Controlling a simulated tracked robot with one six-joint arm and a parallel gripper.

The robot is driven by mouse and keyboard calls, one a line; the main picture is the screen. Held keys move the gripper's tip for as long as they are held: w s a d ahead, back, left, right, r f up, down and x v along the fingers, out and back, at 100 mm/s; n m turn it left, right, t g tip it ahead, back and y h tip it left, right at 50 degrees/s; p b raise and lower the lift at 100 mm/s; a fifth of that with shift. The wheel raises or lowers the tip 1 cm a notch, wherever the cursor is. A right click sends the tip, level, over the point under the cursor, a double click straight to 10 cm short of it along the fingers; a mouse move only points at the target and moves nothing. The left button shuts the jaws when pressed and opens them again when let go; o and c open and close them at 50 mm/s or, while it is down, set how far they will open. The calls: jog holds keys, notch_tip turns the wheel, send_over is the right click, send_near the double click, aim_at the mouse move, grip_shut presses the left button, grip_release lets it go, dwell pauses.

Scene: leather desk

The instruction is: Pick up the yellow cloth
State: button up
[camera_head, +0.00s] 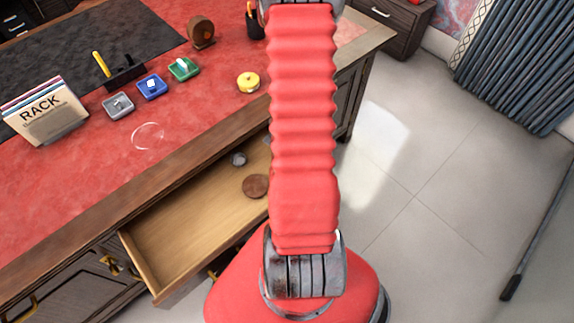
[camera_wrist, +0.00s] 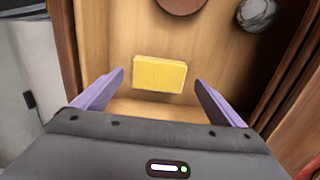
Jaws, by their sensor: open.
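The yellow cloth (camera_wrist: 160,74) is a small folded rectangle lying flat on the wooden drawer floor in the wrist view. My gripper (camera_wrist: 160,86) is open, with its two purple fingers at the left and right of the cloth, apart from it. Nothing is between the fingers that looks gripped. In the head view my red arm hides the cloth and the gripper.
The open drawer (camera_head: 190,232) also holds a brown round disc (camera_head: 256,186) and a grey crumpled ball (camera_head: 239,159). The drawer walls stand close on both sides. On the red desk top are a rack (camera_head: 42,112), small coloured trays (camera_head: 152,87) and a yellow round object (camera_head: 248,82).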

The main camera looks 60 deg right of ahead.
jog(key=shift+f, duration=1.4)
jog(key=shift+c, duration=0.2)
jog(key=c, duration=1.1)
